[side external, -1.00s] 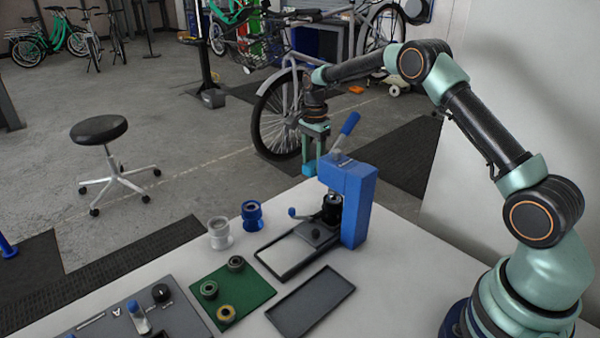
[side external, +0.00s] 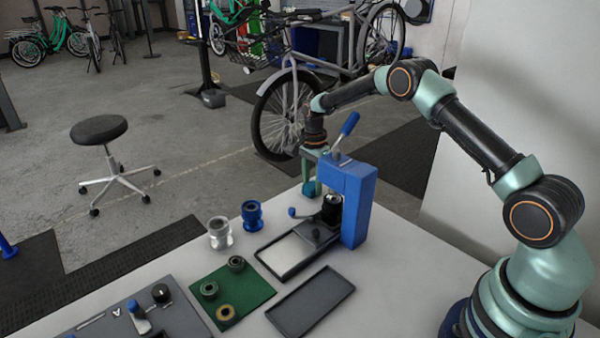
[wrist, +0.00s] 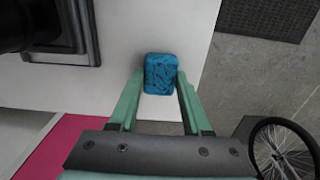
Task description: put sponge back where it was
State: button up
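The blue sponge (wrist: 161,74) is between the two fingers of my gripper (wrist: 160,82) in the wrist view, and the fingers appear shut on its sides. In the side view the sponge (side external: 309,189) is low at the far corner of the white table, behind the blue press. My gripper (side external: 312,182) points down there, partly hidden by the press. The sponge is at or just above the tabletop; I cannot tell whether it touches.
The blue press (side external: 350,200) with its raised lever stands close to my gripper. A black-rimmed tray (side external: 262,262), a dark tray (side external: 310,303), a green mat (side external: 252,285) and blue and clear spools are nearer. The table edge (wrist: 205,70) lies just right of the sponge.

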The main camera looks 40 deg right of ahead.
jog(key=o, duration=0.4)
jog(key=shift+r, duration=0.1)
notch_tip(320, 180, up, 12)
notch_tip(320, 180, up, 7)
jog(key=n+t, duration=0.1)
jog(key=n, duration=0.2)
send_over(312, 185)
jog(key=s+a, duration=0.2)
jog(key=s, duration=0.1)
jog(key=s+a+r+n+t, duration=0.1)
jog(key=s+a+r+n, duration=0.25)
jog(key=s, duration=0.35)
jog(key=s+a+r+n+t, duration=0.2)
jog(key=s+r+n, duration=0.2)
jog(key=s+n, duration=0.15)
jog(key=s+a+f+n+t, duration=0.1)
jog(key=s+a+f+n, duration=0.1)
jog(key=s+n, duration=0.4)
jog(key=shift+s+a+f+t, duration=0.15)
jog(key=shift+s+f+t, duration=0.2)
jog(key=shift+s, duration=1.6)
